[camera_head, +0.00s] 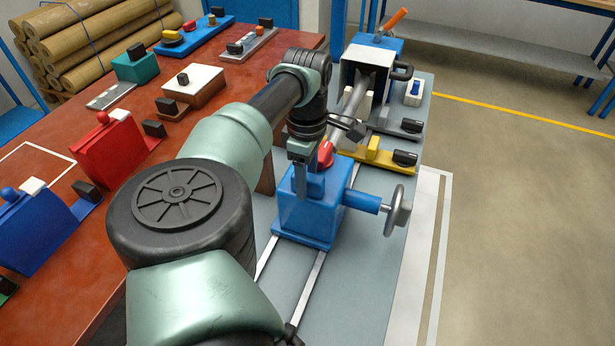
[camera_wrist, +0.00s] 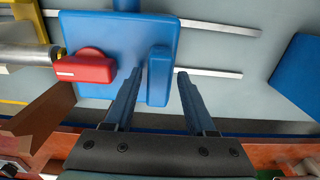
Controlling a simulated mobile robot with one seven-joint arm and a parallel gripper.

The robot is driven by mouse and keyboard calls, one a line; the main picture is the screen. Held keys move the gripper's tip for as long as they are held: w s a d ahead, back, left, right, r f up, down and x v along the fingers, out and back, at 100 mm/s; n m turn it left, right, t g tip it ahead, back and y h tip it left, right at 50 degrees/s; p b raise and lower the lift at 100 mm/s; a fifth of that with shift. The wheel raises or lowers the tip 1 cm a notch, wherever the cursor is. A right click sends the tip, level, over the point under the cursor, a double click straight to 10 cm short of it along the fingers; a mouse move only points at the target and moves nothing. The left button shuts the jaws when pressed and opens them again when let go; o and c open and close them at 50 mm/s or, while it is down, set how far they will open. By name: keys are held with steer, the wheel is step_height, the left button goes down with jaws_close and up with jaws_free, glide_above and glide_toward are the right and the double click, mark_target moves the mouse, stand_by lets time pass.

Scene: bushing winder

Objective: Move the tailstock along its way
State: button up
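The tailstock (camera_head: 312,222) is a blue block with a handwheel (camera_head: 397,210) on its right side, sitting across two pale rails (camera_head: 305,287). In the wrist view the tailstock (camera_wrist: 105,35) shows from above, with a raised blue upright (camera_wrist: 160,78) at its near right edge and a red part (camera_wrist: 85,67) on its left. My gripper (camera_head: 301,192) is over the tailstock's near left part. In the wrist view my gripper (camera_wrist: 161,72) is open, its fingertips on either side of the upright with a visible gap on the right. I cannot tell whether the left finger touches it.
A grey bar (camera_head: 352,105) runs from the red part toward the blue headstock (camera_head: 378,50). Yellow (camera_head: 378,155) and grey supports stand beyond the tailstock. The rails (camera_wrist: 212,73) are bare on the near side. A red-brown table (camera_head: 60,130) with several fixtures lies left.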

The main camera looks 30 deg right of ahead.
stand_by(0.3)
step_height(320, 180, up, 13)
steer(key=shift+b, duration=0.3)
stand_by(0.5)
